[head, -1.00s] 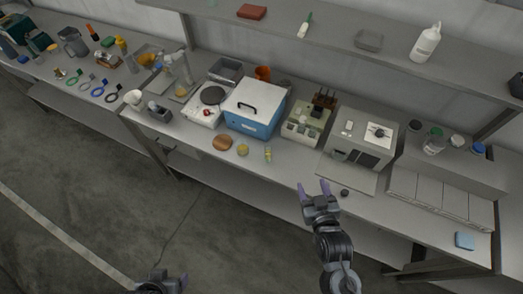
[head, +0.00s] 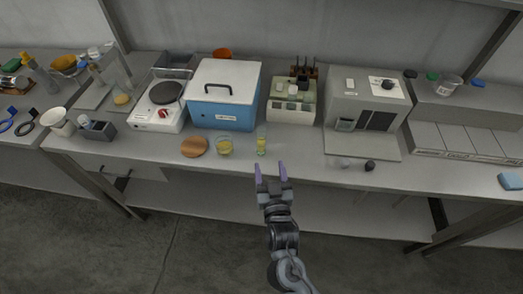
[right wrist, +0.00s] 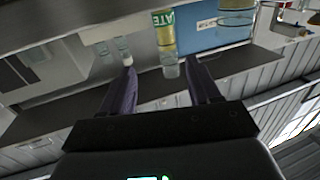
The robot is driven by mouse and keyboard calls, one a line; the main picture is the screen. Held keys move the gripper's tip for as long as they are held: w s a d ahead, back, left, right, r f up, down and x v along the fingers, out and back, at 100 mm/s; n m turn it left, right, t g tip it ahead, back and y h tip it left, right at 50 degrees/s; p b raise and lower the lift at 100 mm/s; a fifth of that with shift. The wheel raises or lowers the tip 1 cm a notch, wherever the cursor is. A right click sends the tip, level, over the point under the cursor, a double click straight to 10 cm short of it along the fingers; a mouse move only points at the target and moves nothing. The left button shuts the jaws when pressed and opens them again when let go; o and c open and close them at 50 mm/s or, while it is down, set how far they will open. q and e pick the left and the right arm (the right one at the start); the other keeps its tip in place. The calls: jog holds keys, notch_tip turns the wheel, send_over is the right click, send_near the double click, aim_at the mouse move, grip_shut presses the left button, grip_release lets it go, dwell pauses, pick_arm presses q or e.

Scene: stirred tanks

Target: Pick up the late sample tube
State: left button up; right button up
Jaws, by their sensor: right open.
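The late sample tube (head: 261,144) is a small clear tube with a yellow-green band, standing near the front edge of the bench. In the right wrist view the tube (right wrist: 168,45) shows its band with the letters "ATE" and a clear lower part. My right gripper (head: 270,170) is open and empty, just in front of the bench edge and close to the tube. In the right wrist view the tube is beyond the fingertips (right wrist: 160,70), roughly in line with the gap between them. It is not between the fingers. My left gripper is out of view.
A beaker with yellow liquid (head: 224,147) and a round cork-coloured disc (head: 194,147) stand left of the tube. Behind are a blue box with a white lid (head: 222,115) and a tube block (head: 291,113). A grey instrument (head: 366,110) is to the right.

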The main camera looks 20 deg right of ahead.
aim_at(262, 146)
jog(key=x, duration=0.4)
jog(key=shift+w+a+b, duration=0.15)
jog(key=shift+w+b, duration=0.2)
jog(key=shift+w, duration=0.5)
jog(key=shift+w+f+b, duration=0.1)
jog(key=shift+w+b, duration=0.2)
jog(key=shift+w, duration=0.2)
jog(key=b+x, duration=0.1)
jog(key=x, duration=0.3)
jog(key=shift+w, duration=0.15)
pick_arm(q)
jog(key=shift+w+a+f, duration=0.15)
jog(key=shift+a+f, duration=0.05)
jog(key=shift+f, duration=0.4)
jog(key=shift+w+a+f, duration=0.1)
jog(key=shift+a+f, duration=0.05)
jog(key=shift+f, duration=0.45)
pick_arm(e)
jog(key=shift+c, duration=0.4)
jog(key=c, duration=1)
